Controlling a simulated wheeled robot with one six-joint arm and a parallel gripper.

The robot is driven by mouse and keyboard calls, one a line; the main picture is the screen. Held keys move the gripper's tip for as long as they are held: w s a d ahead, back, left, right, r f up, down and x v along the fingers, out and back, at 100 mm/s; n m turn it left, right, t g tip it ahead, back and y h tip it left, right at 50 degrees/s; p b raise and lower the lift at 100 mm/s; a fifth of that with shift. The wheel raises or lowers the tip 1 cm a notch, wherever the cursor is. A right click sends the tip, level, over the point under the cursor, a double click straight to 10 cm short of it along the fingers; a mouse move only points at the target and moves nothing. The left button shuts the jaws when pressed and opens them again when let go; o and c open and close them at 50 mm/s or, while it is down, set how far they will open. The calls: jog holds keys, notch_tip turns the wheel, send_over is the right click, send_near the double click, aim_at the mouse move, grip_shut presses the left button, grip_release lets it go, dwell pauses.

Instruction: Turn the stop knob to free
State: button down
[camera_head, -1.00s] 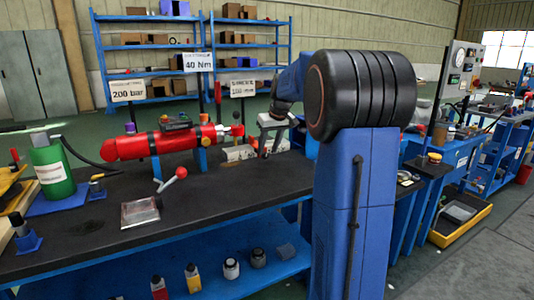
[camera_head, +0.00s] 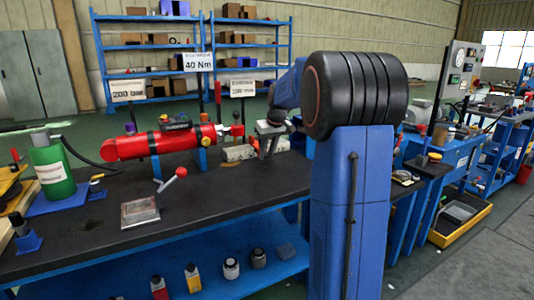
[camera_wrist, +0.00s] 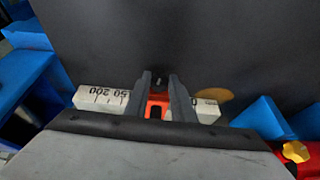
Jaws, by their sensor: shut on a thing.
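An orange-red piece, which looks like the stop knob (camera_wrist: 156,105), sits on a white scale bar (camera_wrist: 100,97) with black numbers in the wrist view. My gripper (camera_wrist: 160,82) has a dark finger on each side of this piece and is shut on it. The fingers hide its sides, so its turned position cannot be read. In the head view my gripper (camera_head: 266,148) reaches down at the right end of the pale bar (camera_head: 238,153) on the black bench; the knob is hidden there.
A red cylinder (camera_head: 150,145) lies on blue supports left of my gripper. A lever with a red ball (camera_head: 181,172) and a flat clear-topped plate (camera_head: 140,211) are on the bench. A yellow knob (camera_wrist: 295,151) shows at lower right in the wrist view.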

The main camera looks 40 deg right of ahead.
jog(key=shift+a+f+n+h, duration=0.1)
jog(key=shift+a+n+h, duration=0.05)
jog(key=shift+h, duration=0.55)
jog(key=shift+a+n+h, duration=0.15)
jog(key=shift+h, duration=0.55)
jog(key=c, duration=1.5)
grip_release()
jog(key=v, duration=1.7)
jog(key=shift+w+r, duration=0.25)
jog(key=shift+r, duration=0.1)
jog(key=shift+a, duration=0.1)
